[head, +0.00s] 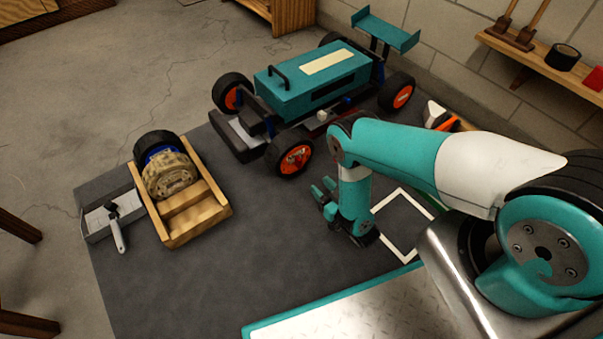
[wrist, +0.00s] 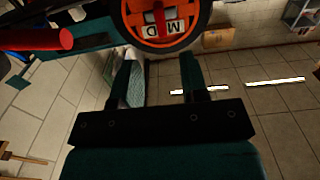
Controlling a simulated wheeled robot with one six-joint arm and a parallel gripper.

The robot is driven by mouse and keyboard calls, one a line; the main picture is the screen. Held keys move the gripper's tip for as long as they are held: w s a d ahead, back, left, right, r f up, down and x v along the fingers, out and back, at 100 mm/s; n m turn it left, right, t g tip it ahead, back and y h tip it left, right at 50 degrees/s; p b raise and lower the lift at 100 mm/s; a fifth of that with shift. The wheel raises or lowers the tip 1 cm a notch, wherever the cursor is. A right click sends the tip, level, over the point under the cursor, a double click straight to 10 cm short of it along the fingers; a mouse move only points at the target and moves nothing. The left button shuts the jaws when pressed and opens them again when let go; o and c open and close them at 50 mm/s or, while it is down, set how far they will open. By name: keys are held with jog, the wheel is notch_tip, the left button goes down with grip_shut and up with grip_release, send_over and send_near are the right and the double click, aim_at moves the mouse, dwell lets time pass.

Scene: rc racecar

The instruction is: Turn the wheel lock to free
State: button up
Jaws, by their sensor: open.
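A teal race car (head: 312,82) with orange-hubbed wheels stands at the back of the dark mat. Its near wheel (head: 290,159) faces my arm. In the wrist view an orange wheel hub (wrist: 166,36) fills the top centre, with a white lettered plate and a red piece at its middle. I cannot tell for sure which part is the wheel lock. My gripper (head: 321,192) is open and empty, near and below the car's near wheel. In the wrist view its two fingers (wrist: 160,72) stand apart below the hub, with no clear contact.
A wooden cradle (head: 185,226) holding a loose wheel (head: 158,148) stands on the mat's left. Beside it is a grey tray (head: 98,222) with a lever-like piece (head: 117,232). A white square outline (head: 390,203) lies behind my wrist. The mat's front middle (head: 210,290) is clear.

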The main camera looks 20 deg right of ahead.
aim_at(301, 165)
jog(key=b+x, duration=0.8)
jog(key=x, duration=0.2)
jog(key=shift+w+a, duration=0.1)
jog(key=shift+w, duration=0.1)
grip_shut()
